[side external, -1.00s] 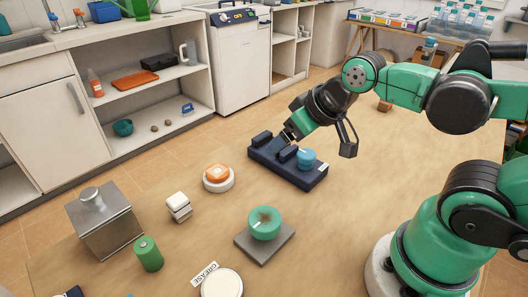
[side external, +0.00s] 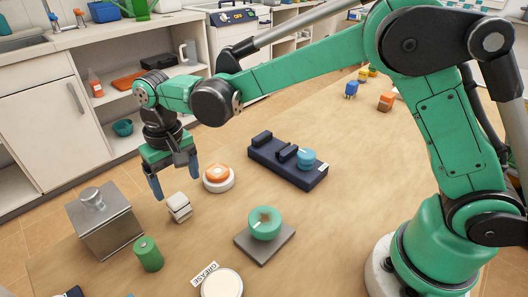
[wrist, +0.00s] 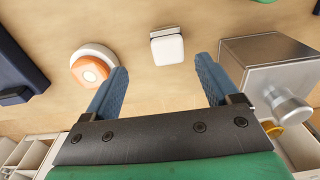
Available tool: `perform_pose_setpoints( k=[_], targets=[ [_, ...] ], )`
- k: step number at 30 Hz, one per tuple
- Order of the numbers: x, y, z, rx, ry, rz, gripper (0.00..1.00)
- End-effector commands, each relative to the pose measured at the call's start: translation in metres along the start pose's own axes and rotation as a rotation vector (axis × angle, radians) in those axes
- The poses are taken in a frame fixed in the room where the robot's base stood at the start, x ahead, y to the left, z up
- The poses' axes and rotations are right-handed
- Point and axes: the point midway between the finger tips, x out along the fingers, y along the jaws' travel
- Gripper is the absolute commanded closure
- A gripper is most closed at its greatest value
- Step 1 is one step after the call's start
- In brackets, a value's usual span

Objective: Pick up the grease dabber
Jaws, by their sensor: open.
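No object in view is clearly marked as the grease dabber. A "GREASE" label (side external: 205,273) lies beside a round dish with a pale top (side external: 222,284) at the bottom edge of the side view. A small white block (side external: 179,207) stands on the table; in the wrist view it (wrist: 166,46) lies beyond and between my fingertips. My gripper (side external: 174,181) is open and empty, pointing down above the table near this block. Its blue fingers show apart in the wrist view (wrist: 161,72). An orange round piece (side external: 217,172) sits on a white round base (side external: 219,186), right of the gripper.
A metal box with a knob (side external: 104,226) and a green cylinder (side external: 148,254) stand at front left. A teal round piece (side external: 264,222) sits on a grey plate (side external: 265,248). A navy holder (side external: 272,160) carries a blue round piece (side external: 306,158). Bare table lies around the plate.

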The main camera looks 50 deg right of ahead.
Motion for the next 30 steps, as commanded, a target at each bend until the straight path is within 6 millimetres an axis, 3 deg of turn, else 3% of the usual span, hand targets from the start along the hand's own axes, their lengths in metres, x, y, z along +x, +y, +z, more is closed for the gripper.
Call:
perform_pose_setpoints(
  k=[4,15,26,30],
  targets=[
    [0.013,-0.009,-0.001,0.000,-0.027,0.011,0.18],
    [0.059,-0.009,0.000,0.000,-0.028,0.011,0.18],
    [0.068,-0.008,0.001,0.000,-0.028,0.011,0.18],
    [0.068,-0.008,0.001,0.000,-0.028,0.011,0.55]
  ],
)
